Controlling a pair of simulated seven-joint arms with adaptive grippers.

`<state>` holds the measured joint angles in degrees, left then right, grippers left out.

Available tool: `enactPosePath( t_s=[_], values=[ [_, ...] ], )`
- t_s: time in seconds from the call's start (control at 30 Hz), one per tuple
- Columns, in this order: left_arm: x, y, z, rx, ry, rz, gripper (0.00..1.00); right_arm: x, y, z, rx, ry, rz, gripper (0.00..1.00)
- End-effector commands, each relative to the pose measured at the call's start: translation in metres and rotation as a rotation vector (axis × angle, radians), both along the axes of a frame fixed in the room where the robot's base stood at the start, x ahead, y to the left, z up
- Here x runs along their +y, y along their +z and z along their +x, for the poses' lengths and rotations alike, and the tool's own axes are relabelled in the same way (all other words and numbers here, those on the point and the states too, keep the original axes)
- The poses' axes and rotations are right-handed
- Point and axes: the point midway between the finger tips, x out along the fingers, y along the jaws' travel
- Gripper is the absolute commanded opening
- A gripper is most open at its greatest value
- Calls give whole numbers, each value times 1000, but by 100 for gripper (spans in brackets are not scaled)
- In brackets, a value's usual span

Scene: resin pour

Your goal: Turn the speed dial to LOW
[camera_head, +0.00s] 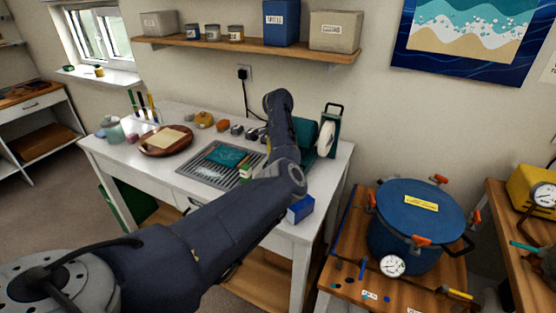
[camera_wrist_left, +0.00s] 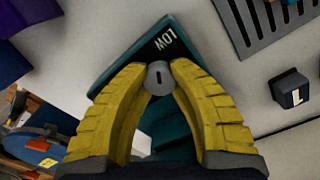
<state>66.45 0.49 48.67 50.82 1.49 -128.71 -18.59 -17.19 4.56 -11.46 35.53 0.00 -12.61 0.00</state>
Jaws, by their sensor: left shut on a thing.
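The grey round speed dial (camera_wrist_left: 160,75) shows in the left wrist view, with a dark slot mark on its face. It sits on a teal housing (camera_wrist_left: 118,66) with a dark panel. White letters reading LOW (camera_wrist_left: 165,39), upside down in this view, are on the panel beside the dial. My left gripper (camera_wrist_left: 158,82) has its yellow fingers closed on the dial, one on each side. In the head view, my left arm reaches across the table to the teal machine (camera_head: 304,135), and the arm hides the fingers and dial. My right gripper is not in view.
A grey slatted grate (camera_head: 208,174) lies on the white table (camera_head: 330,180), with a teal piece on it. A brown round tray (camera_head: 150,148) stands farther left. A blue box (camera_head: 300,209) is by the front edge. A blue pressure pot (camera_head: 400,235) stands to the right.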

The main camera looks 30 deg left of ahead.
Motion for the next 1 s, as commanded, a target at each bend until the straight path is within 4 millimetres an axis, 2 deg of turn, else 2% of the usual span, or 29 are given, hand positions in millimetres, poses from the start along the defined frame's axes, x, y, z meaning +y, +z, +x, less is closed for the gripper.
enactPosePath(
  t_s=[0.03, 0.2, 0.53, 0.67, 1.0],
  values=[
    [0, 0, 0, -1, 0, 0, 26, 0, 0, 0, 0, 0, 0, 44],
    [0, 0, 0, 0, 0, 0, 43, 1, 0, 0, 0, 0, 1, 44],
    [0, 6, 1, -2, 1, 0, 43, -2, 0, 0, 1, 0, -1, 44],
    [0, 21, 1, -4, 1, 0, 43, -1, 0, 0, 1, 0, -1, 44],
    [0, 80, 1, -4, 2, -1, 43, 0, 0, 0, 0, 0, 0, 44]
  ],
)
